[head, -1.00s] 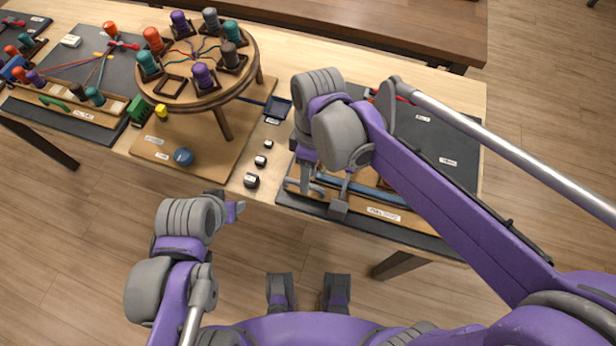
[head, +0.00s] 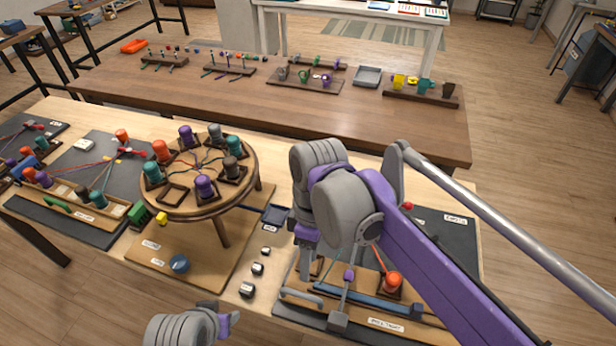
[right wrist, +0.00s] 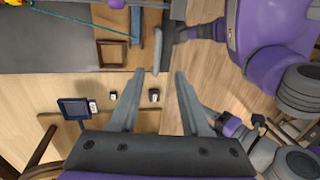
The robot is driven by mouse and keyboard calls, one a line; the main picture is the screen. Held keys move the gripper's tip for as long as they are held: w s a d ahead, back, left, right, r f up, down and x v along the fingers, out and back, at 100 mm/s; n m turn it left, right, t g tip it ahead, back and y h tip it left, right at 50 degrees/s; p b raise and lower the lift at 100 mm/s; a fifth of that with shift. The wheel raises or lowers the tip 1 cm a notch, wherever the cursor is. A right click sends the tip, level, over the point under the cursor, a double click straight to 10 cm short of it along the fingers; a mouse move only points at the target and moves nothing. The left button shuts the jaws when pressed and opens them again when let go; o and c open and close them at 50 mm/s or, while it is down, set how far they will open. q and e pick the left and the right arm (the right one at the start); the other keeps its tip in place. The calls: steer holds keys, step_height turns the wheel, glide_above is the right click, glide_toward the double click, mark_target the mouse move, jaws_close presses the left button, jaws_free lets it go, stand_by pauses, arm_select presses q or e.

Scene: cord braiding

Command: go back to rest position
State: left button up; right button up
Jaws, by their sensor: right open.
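My right gripper (head: 312,266) hangs over the left part of the board station at the table's front right. In the right wrist view its two fingers (right wrist: 158,78) stand apart with nothing between them. The station has a blue bar (head: 355,297), a grey lever-like part (head: 338,319) and an orange bobbin (head: 392,282); my right arm hides some of it. My left gripper (head: 226,321) shows only in part at the bottom edge, in front of the table. Its jaws cannot be made out.
The round braiding stand (head: 201,210) with several coloured bobbins is left of my right gripper. A small dark tray (head: 275,215) and small labelled blocks (head: 257,268) lie between them. A blue knob (head: 179,264) is on the stand's base. A brown bench (head: 270,100) is behind.

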steer(key=s+d+f+m+t+p, duration=0.1)
steer(key=s+d+f+m+t, duration=0.1)
steer(key=d+m, duration=0.2)
steer(key=s+d+f+m+t+p, duration=0.1)
steer(key=s+d+f+m+t, duration=0.1)
steer(key=d+m, duration=0.3)
steer(key=s+d+f+m+t+p, duration=0.1)
steer(key=s+d+f+m+t, duration=0.1)
steer(key=d+m, duration=0.3)
steer(key=shift+s+d+f+t+h+p, duration=0.15)
steer(key=shift+d+t, duration=0.1)
steer(key=shift+d, duration=0.3)
steer(key=shift+w+d+f+t+h+p, duration=0.1)
steer(key=shift+d+t, duration=0.1)
steer(key=shift+d, duration=0.35)
steer(key=shift+s+d+f+t+h+p, duration=0.15)
steer(key=shift+d+t, duration=0.1)
steer(key=shift+d, duration=0.3)
steer(key=shift+w, duration=0.1)
